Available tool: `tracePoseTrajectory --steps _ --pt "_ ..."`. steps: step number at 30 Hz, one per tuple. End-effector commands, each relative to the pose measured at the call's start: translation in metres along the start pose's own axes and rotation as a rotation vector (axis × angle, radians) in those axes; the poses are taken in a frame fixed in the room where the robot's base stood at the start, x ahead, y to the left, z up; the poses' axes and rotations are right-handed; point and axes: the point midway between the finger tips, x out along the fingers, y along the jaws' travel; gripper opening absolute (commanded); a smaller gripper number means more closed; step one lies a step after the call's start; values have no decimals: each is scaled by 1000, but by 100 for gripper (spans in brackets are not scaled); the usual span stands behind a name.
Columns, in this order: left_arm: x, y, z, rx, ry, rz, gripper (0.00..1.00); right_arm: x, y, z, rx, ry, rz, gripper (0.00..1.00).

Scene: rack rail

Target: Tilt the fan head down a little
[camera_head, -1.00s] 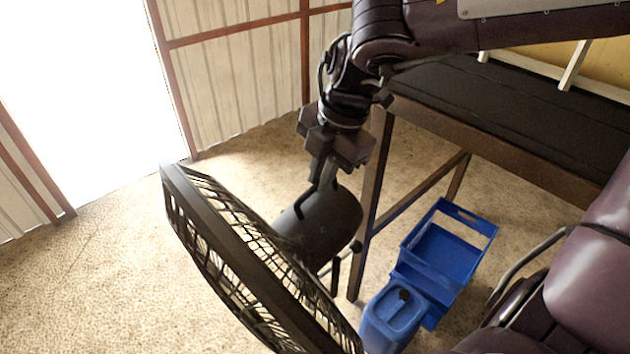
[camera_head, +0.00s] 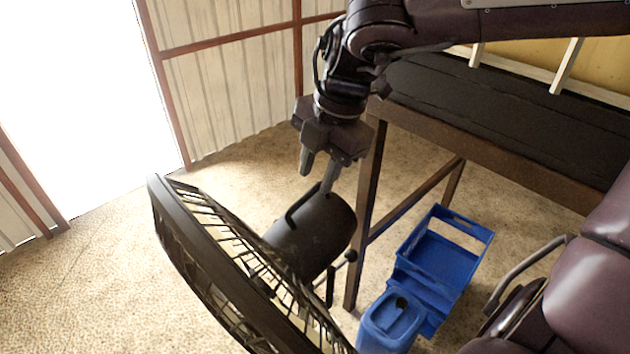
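The fan head is seen from behind and to one side; its dark round cage (camera_head: 205,255) fills the lower left and faces down-left. Its black motor housing (camera_head: 318,238) is behind the cage, with a bent grab handle (camera_head: 298,206) on top. A small knob shows at the housing's lower right. My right gripper (camera_head: 316,180) is just above the housing, pointing down, with its two fingers spread apart. The right fingertip is close to the handle's upper end; I cannot tell whether it touches. Nothing shows between the fingers. My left gripper is out of view.
A dark-topped workbench (camera_head: 490,120) stands at the right behind the fan. Under it are a blue crate (camera_head: 455,262) and a blue jerrycan (camera_head: 388,325). The floor (camera_head: 90,285) left of the fan is clear, up to a bright doorway.

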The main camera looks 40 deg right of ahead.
Motion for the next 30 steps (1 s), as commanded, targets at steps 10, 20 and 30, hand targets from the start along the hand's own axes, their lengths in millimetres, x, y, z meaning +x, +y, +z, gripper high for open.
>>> tracePoseTrajectory --steps 10,20,30 --pt "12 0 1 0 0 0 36 -48 0 1 0 -2 1 33" --pt "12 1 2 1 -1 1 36 -52 0 0 0 0 -1 33" --pt "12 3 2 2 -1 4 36 -51 5 3 1 21 19 33"
